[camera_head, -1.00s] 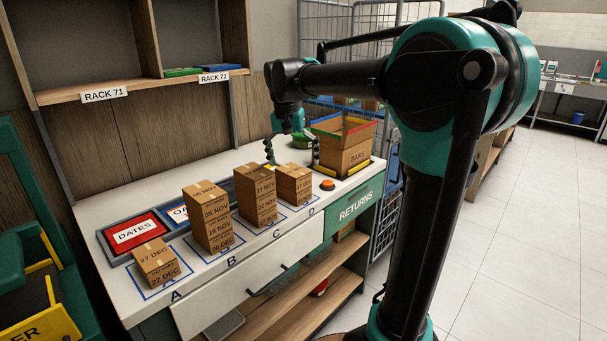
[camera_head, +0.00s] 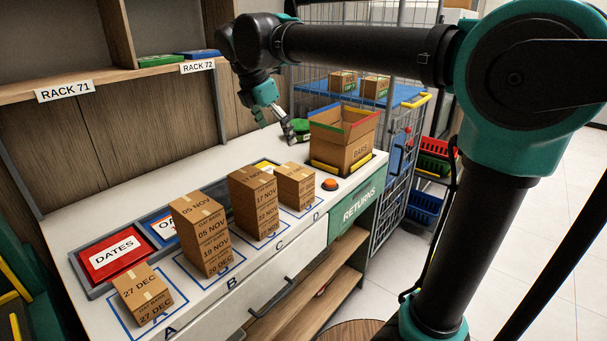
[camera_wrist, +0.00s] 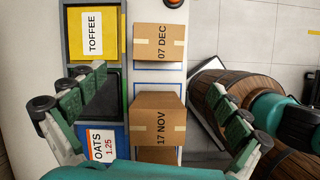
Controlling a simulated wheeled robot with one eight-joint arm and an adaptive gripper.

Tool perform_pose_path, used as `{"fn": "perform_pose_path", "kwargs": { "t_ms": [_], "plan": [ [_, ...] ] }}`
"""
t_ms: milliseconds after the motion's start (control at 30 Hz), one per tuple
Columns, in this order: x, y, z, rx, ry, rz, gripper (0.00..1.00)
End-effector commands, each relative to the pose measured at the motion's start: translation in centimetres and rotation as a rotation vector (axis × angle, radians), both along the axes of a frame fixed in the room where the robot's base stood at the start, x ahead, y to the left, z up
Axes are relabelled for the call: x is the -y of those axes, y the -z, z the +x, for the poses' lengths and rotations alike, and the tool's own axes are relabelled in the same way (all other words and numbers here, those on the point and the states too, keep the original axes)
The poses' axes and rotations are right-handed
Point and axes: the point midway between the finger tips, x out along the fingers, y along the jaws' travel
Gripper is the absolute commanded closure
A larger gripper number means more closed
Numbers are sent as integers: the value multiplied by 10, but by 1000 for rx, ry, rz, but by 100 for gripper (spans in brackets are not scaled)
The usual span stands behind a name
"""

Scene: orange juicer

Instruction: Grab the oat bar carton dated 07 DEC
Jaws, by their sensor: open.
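The carton marked 07 DEC (camera_wrist: 158,42) shows at the top of the wrist view, with pale tape across it. In the head view, the brown carton stack at D (camera_head: 295,185) appears to be its place; its date is unreadable there. My gripper (camera_wrist: 157,82) is open and empty, its fingers spread wide left and right below the 07 DEC carton in the wrist picture. In the head view my gripper (camera_head: 288,130) hangs behind the stacks, near the open BARS box. The carton marked 17 NOV (camera_wrist: 158,125) tops stack C, between the fingers in the wrist picture.
A taller stack (camera_head: 201,235) topped 05 NOV stands at B, and a 27 DEC carton (camera_head: 143,293) at A. The open BARS box (camera_head: 345,140) and an orange button (camera_head: 330,184) are beyond D. Trays line the back, including yellow TOFFEE (camera_wrist: 93,35).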

Motion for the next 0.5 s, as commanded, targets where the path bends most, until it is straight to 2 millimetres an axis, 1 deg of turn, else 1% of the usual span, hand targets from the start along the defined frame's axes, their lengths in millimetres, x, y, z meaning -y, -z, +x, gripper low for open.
{"fn": "perform_pose_path", "kwargs": {
  "t_ms": [33,100,233,367,500],
  "plan": [
    [-4,-2,-3,-8,-62,-19,0],
    [-8,-4,-5,-17,-126,-40,0],
    [-9,0,-4,-25,-172,-55,0],
    [-3,18,2,-25,-170,-55,0],
    [4,44,10,-25,-170,-55,0]
  ]
}}
